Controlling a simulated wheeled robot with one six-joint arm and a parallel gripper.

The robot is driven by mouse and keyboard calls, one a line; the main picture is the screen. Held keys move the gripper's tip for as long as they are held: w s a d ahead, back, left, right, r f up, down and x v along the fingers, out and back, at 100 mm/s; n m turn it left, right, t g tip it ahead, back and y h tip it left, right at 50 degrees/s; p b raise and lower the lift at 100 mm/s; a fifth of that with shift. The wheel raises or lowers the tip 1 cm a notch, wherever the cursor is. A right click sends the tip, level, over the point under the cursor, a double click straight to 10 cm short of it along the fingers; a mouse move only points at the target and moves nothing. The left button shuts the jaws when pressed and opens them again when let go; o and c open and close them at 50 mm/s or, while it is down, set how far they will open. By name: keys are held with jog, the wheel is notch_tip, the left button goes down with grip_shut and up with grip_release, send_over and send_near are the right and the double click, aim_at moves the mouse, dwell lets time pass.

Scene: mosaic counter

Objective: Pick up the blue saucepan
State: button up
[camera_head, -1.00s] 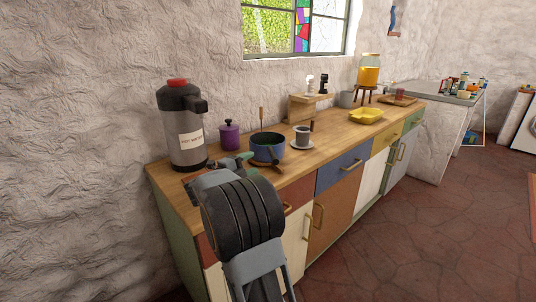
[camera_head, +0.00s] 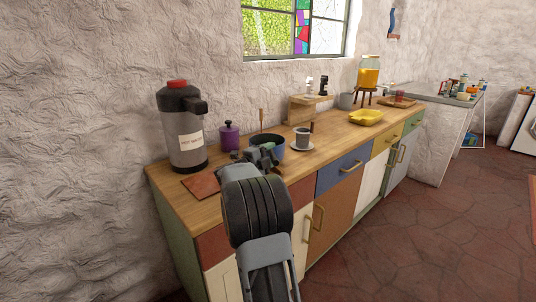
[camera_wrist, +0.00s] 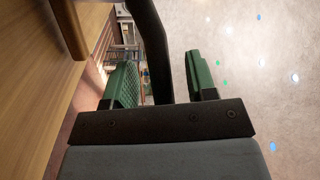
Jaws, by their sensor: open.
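The blue saucepan (camera_head: 281,153) stands on the wooden counter, with a thin wooden stick rising at its back. My gripper (camera_head: 265,155) is in front of it in the head view and hides much of its near side. In the wrist view my gripper (camera_wrist: 160,78) has its two green fingers apart. A dark bar (camera_wrist: 147,35) runs down between them, possibly the pan's handle; I cannot tell whether either finger touches it.
A hot-water flask (camera_head: 184,130) and a purple lidded pot (camera_head: 230,136) stand left of the pan. A brown board (camera_head: 200,184) lies at the near left. A cup on a saucer (camera_head: 301,147) is close on the right, and a yellow dish (camera_head: 366,117) farther along.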

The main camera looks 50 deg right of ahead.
grip_shut()
dwell(0.4)
dwell(0.9)
jog(key=shift+r, duration=0.2)
